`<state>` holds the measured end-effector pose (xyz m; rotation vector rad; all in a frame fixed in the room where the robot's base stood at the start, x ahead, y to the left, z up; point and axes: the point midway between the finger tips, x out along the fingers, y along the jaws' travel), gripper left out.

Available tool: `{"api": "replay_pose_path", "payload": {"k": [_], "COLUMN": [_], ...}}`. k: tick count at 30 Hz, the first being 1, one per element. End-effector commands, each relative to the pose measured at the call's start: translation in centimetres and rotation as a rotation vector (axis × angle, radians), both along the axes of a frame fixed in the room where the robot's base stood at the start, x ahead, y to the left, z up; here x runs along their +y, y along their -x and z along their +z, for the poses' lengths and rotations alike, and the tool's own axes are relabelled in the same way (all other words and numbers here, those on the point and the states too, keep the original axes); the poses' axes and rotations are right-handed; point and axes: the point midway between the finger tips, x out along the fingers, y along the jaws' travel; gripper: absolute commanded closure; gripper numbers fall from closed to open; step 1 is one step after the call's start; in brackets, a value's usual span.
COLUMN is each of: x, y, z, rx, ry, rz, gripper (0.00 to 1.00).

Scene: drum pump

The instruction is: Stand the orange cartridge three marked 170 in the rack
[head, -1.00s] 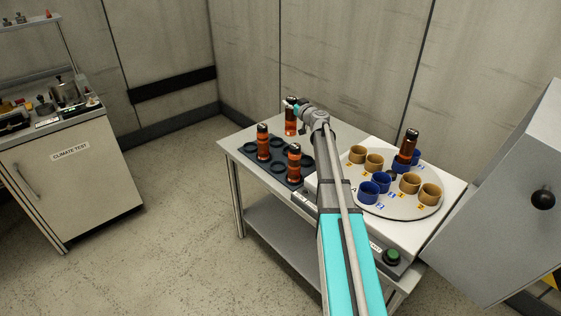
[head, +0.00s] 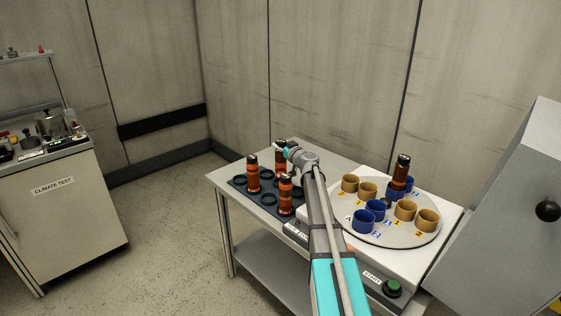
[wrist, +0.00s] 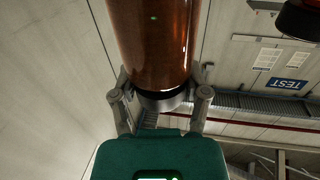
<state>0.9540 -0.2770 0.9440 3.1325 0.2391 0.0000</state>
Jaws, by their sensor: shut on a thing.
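My gripper (head: 287,150) is at the far side of the table, shut on an orange cartridge (head: 280,159) with dark ends. In the wrist view the orange cartridge (wrist: 152,45) sits between the two fingers of my gripper (wrist: 160,95), held near its dark end. In the head view it is upright at the far right corner of the dark rack (head: 240,181). Whether its foot is in a rack ring is hidden. Two more orange cartridges stand in the rack, one at the left (head: 253,173) and one at the near right (head: 285,193). No 170 mark is readable.
A round turntable (head: 385,232) with blue and tan cups stands right of my arm. One orange cartridge (head: 400,172) stands in a blue cup at its back. A grey housing (head: 500,215) is at the right. Empty rack rings (head: 268,199) show between the cartridges.

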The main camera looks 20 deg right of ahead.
Motion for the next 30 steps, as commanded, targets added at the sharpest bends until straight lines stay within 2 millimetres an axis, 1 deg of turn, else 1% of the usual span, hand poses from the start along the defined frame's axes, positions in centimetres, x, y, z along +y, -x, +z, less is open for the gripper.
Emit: {"api": "replay_pose_path", "payload": {"k": [1, 3, 17, 20, 30], "x": [0.0, 0.0, -0.1, -0.1, -0.1], "y": [0.0, 0.0, 0.0, 0.0, 0.0], "z": [-0.5, -0.7, -0.8, -1.2, -3.9], "rx": [0.0, 0.0, 0.0, 0.0, 0.0], "ry": [0.0, 0.0, 0.0, 0.0, 0.0], "rz": [0.0, 0.0, -0.001, -0.001, -0.001], "gripper": [1.0, 1.0, 1.0, 1.0, 1.0]}}
